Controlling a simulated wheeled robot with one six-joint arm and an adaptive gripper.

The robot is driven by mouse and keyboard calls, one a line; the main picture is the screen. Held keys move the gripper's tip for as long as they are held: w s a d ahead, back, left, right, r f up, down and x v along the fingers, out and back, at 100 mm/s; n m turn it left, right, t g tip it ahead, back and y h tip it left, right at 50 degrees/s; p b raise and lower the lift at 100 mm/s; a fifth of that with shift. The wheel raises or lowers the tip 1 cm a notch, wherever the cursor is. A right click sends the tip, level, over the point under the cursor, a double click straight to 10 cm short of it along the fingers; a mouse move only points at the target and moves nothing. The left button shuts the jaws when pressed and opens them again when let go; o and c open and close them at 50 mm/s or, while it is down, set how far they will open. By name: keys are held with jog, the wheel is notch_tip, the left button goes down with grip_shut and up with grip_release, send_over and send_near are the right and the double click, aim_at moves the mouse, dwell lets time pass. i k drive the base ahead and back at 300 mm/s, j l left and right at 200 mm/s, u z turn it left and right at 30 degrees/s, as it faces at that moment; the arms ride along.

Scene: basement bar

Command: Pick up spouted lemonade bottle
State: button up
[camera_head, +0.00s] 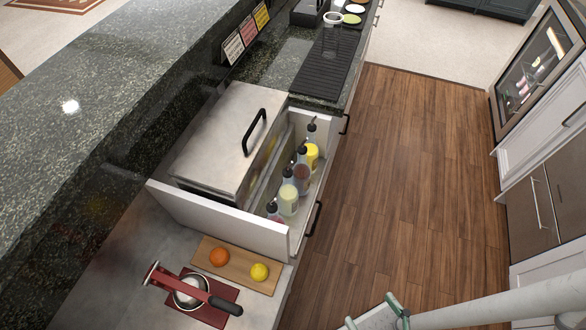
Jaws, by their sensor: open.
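Several spouted bottles stand upright in a row in an open white bin (310,226) on the right side of the counter. The farthest is a yellow bottle (312,152). Nearer are a brownish-red bottle (302,178), a pale yellow-green bottle (289,200) and a pink-red bottle (273,212), mostly hidden by the bin's front wall. Labels are too small to read, so I cannot tell which yellow one is the lemonade. My gripper (373,313) is open and empty at the bottom edge, over the floor, right of and nearer than the bin, well apart from the bottles.
A steel lidded box (228,135) with a black handle stands left of the bottles. In front are a wooden board (236,265) with an orange and a lemon, and a red citrus press (190,290). The wooden floor (400,170) is clear; cabinets (535,205) line the right.

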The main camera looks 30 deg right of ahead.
aim_at(288, 195)
jog(key=j+z, duration=0.2)
jog(key=z, duration=0.25)
jog(key=k+j+z, duration=0.15)
jog(key=z, duration=0.3)
jog(key=k+j+z, duration=0.15)
jog(key=z, duration=0.3)
